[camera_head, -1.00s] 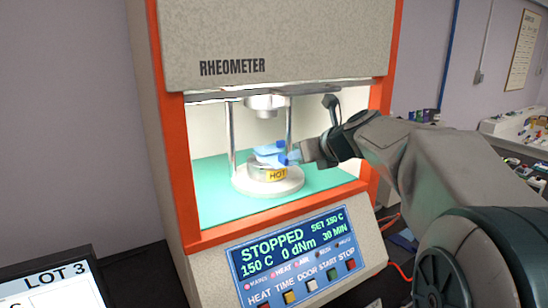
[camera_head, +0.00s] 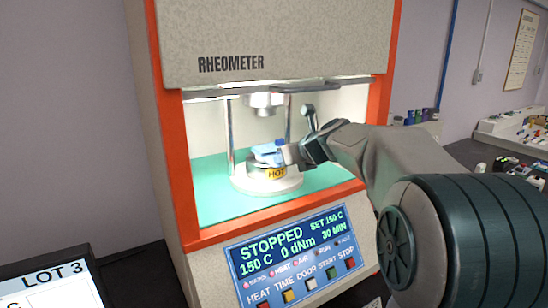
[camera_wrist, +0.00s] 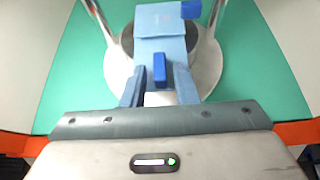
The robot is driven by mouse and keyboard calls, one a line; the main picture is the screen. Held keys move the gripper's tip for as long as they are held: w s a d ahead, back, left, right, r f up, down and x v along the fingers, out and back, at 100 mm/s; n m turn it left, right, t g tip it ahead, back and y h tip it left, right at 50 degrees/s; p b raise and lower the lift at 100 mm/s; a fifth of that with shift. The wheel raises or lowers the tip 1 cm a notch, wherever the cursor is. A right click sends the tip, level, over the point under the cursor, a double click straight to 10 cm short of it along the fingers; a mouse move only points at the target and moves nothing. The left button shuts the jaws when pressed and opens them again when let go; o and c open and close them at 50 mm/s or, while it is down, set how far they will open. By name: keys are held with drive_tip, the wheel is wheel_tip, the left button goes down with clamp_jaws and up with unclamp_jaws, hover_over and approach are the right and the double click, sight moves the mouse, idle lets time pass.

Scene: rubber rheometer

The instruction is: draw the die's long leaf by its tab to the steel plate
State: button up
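The round die (camera_head: 262,185), with a yellow HOT label, stands inside the rheometer. Light blue leaf material (camera_head: 266,151) lies on top of it and also shows in the wrist view (camera_wrist: 160,22). One darker blue tab (camera_wrist: 160,68) stands at the near end; another blue tab (camera_wrist: 191,10) sticks out at the far right corner. I cannot tell which belongs to the long leaf. My gripper (camera_wrist: 159,86) is open, its light blue fingers on either side of the near tab with gaps showing. In the head view my gripper (camera_head: 288,153) reaches in from the right. I cannot make out the steel plate.
The rheometer's orange frame (camera_head: 172,150) surrounds the opening, with posts (camera_head: 230,125) and an upper die (camera_head: 263,100) above. The green floor (camera_head: 212,200) around the die is clear. The control panel (camera_head: 295,255) reads STOPPED, 150 C.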

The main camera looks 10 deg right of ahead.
clamp_jaws()
drive_tip(key=shift+r, duration=0.2)
drive_tip(key=shift+r+p, duration=0.35)
drive_tip(key=shift+p, duration=0.3)
drive_tip(key=shift+r+p, duration=0.6)
drive_tip(key=shift+p, duration=0.1)
drive_tip(key=shift+s, duration=0.1)
